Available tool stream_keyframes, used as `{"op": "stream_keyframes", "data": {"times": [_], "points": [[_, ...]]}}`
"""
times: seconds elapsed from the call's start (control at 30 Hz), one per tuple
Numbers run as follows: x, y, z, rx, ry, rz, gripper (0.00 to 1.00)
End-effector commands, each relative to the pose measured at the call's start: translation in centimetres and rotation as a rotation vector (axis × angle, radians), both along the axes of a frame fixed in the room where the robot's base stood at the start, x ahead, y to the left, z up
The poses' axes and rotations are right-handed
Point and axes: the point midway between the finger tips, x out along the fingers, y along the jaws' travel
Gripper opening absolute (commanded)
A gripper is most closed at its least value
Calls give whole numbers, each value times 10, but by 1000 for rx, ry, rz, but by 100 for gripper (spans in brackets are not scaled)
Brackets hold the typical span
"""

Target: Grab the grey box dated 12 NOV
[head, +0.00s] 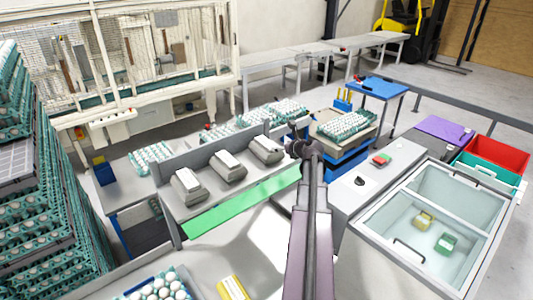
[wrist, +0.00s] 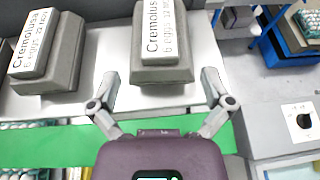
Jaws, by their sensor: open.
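Three grey egg boxes with white labels stand in a row on a grey shelf: the left box (head: 188,187), the middle box (head: 227,168) and the right box (head: 266,151). In the wrist view, one grey box (wrist: 161,72) lies just ahead, between the spread fingers of my gripper (wrist: 160,80), not gripped. My gripper also shows in the head view (head: 300,143), right of the right box.
A green strip (head: 240,203) runs along the shelf front. A tray of white eggs (head: 345,124) stands to the right on a blue stand. A glass-topped chest (head: 445,215) is at the right. Stacked egg trays (head: 45,240) fill the left.

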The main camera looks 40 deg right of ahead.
Motion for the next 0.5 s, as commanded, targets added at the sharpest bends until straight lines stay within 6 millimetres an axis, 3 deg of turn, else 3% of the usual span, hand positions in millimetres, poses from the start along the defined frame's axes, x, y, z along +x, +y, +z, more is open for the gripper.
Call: {"op": "stream_keyframes", "data": {"times": [0.2, 0.5], "points": [[32, -8, -16, 0, -1, 1, 100], [50, -10, -22, 0, 0, -2, 100]]}}
